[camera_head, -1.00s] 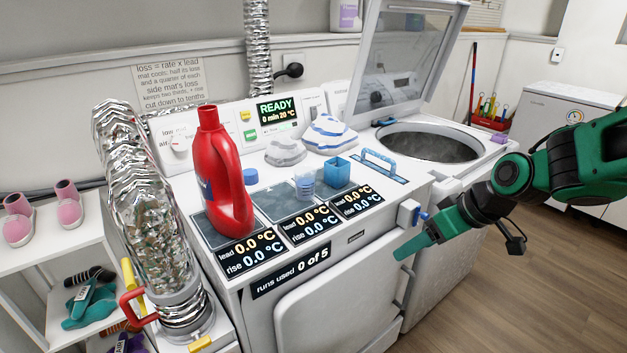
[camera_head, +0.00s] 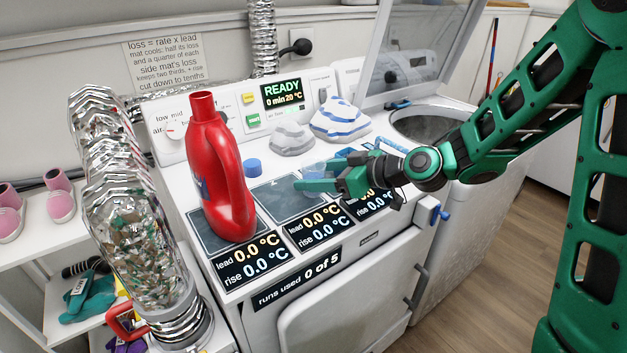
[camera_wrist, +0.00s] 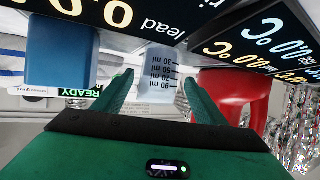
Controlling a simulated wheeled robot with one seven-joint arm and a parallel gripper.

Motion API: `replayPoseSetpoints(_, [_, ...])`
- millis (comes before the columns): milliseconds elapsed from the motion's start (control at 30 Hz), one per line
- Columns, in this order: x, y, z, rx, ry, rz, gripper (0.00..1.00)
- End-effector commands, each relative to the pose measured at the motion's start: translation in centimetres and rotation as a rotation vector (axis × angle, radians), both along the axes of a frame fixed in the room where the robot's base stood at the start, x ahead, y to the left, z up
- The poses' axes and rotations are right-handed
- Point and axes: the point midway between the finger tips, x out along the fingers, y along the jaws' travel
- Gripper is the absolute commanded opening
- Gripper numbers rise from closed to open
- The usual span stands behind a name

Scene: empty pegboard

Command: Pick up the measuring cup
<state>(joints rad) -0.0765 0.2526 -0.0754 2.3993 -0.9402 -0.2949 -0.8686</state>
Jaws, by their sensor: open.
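The measuring cup (camera_wrist: 162,72) is small and translucent with dark ml marks. In the wrist view, drawn upside down, it stands between and beyond the spread fingers of my gripper (camera_wrist: 157,84), with no clear contact. In the head view the cup (camera_head: 313,169) is largely hidden by my gripper (camera_head: 314,174), which is low over the machine top, open and empty.
A blue cup (camera_wrist: 58,50) stands close beside the measuring cup. A red detergent bottle (camera_head: 215,175) stands on the left mat. A blue cap (camera_head: 252,166), a grey cloth (camera_head: 291,138) and a striped cloth (camera_head: 340,119) lie behind. Display panels (camera_head: 320,230) line the front edge.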

Motion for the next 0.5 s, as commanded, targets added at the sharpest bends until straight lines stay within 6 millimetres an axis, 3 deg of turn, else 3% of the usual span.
replayPoseSetpoints(233, [0.8, 0.7, -0.6, -0.001, 0.000, -0.003, 0.65])
replayPoseSetpoints(500, [2.7, 3.3, -2.2, -0.003, 0.000, -0.001, 0.65])
